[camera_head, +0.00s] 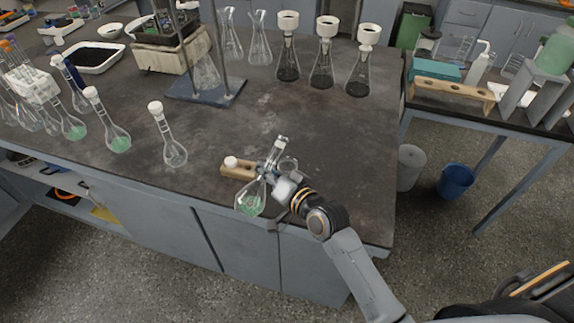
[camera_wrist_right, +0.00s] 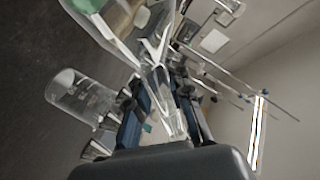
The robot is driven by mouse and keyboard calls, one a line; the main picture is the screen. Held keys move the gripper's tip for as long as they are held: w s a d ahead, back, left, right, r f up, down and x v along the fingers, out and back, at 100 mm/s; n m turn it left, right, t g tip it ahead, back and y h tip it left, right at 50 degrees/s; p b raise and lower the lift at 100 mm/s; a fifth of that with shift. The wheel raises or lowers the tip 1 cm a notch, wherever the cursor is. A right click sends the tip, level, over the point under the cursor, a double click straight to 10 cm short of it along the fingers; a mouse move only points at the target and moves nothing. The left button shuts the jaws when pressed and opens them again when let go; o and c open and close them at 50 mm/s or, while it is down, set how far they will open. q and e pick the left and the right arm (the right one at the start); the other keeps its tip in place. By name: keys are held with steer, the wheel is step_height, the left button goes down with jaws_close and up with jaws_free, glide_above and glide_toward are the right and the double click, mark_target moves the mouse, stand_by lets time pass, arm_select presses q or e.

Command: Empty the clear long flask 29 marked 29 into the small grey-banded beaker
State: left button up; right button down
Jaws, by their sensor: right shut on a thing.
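My right gripper (camera_head: 269,174) is shut on the neck of a clear long-necked flask (camera_head: 251,199) at the table's front edge. The flask has green liquid in its bulb and leans with its open neck towards the upper right. In the right wrist view the glass neck (camera_wrist_right: 163,92) lies between the fingers (camera_wrist_right: 160,105). A clear glass beaker (camera_head: 289,164) stands just behind the gripper, partly hidden; a beaker also shows in the right wrist view (camera_wrist_right: 82,98). I cannot make out a grey band or the number 29. My left gripper is not in view.
A wooden block (camera_head: 240,171) with a white stopper (camera_head: 231,161) is left of the gripper. Similar stoppered flasks (camera_head: 174,152) stand further left. Dark-filled flasks (camera_head: 321,72) with white funnels stand at the back. The middle of the table (camera_head: 300,115) is clear.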

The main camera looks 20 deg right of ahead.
mark_target(261, 180)
steer(key=shift+s+a+f+m+b, duration=0.25)
steer(key=shift+f+m+b, duration=0.15)
steer(key=shift+m, duration=0.3)
steer(key=shift+f, duration=0.1)
steer(key=shift+s+a+f+m+g+y+b, duration=0.1)
steer(key=shift+a+f+m+g+y+b, duration=0.15)
steer(key=shift+f+m+b, duration=0.4)
steer(key=shift+s+a+f+m+g+y+b, duration=0.15)
steer(key=shift+f+m+g+y+b, duration=0.2)
steer(key=shift+f+m+b, duration=0.25)
stand_by(0.5)
steer(key=shift+r+m+p, duration=0.25)
steer(key=shift+r+p, duration=0.1)
steer(key=shift+p, duration=0.35)
steer(key=shift+r+m+p, duration=0.5)
steer(key=shift+r+p, duration=0.15)
steer(key=shift+p, duration=0.55)
steer(key=shift+m+g+y+p, duration=0.4)
steer(key=shift+m+y+p, duration=0.1)
steer(key=shift+m, duration=0.1)
steer(key=shift+w+d+r+m+p, duration=0.1)
steer(key=shift+r+m+p, duration=0.65)
steer(key=shift+p, duration=0.4)
stand_by(1.6)
steer(key=shift+f, duration=0.15)
